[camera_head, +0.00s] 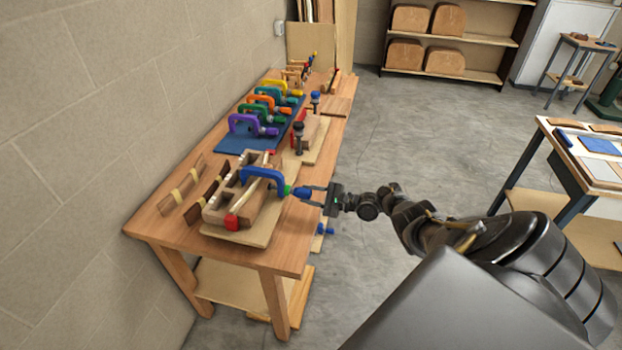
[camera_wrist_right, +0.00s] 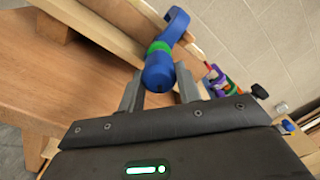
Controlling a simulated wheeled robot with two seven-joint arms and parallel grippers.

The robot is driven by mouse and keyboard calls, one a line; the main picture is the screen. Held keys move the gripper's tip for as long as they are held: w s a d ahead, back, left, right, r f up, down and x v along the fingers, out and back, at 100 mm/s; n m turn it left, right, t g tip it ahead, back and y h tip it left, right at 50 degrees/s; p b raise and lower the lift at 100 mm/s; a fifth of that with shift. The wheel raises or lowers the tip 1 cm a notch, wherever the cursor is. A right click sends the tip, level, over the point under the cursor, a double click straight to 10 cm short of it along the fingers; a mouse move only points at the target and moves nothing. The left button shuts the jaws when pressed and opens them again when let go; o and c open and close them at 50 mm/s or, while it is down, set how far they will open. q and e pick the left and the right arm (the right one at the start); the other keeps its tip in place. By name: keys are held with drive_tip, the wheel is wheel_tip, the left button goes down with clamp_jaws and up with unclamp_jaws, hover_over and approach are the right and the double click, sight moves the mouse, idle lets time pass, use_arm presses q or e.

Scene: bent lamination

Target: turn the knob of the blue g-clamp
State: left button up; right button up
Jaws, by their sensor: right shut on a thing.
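The blue g-clamp (camera_head: 262,175) sits on the wooden bending form (camera_head: 228,209) at the near end of the workbench. Its blue knob (camera_head: 302,192), with a green collar, points right, off the form. My right gripper (camera_head: 308,194) reaches in from the right and is shut on the knob. In the right wrist view the knob (camera_wrist_right: 159,73) lies between the two fingers of the gripper (camera_wrist_right: 159,92), with the clamp frame (camera_wrist_right: 177,24) beyond it. The fingers hide part of the knob's sides. My left gripper is not in view.
Purple (camera_head: 246,125), green, orange and other clamps stand in a row on a blue mat (camera_head: 226,143) farther back on the workbench (camera_head: 160,225). Wood strips (camera_head: 184,190) lean left of the form. A second table (camera_head: 545,130) stands at the right, with open floor between.

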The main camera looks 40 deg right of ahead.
drive_tip(key=shift+w+a+m, duration=0.1)
drive_tip(key=shift+a+m, duration=0.05)
drive_tip(key=shift+m, duration=0.95)
drive_tip(key=o, duration=0.7)
drive_tip(key=shift+a, duration=0.1)
drive_tip(key=o, duration=0.3)
drive_tip(key=shift+w, duration=0.1)
drive_tip(key=shift+s+d, duration=0.45)
drive_tip(key=shift+s, duration=0.15)
drive_tip(key=v, duration=0.9)
drive_tip(key=shift+s, duration=0.25)
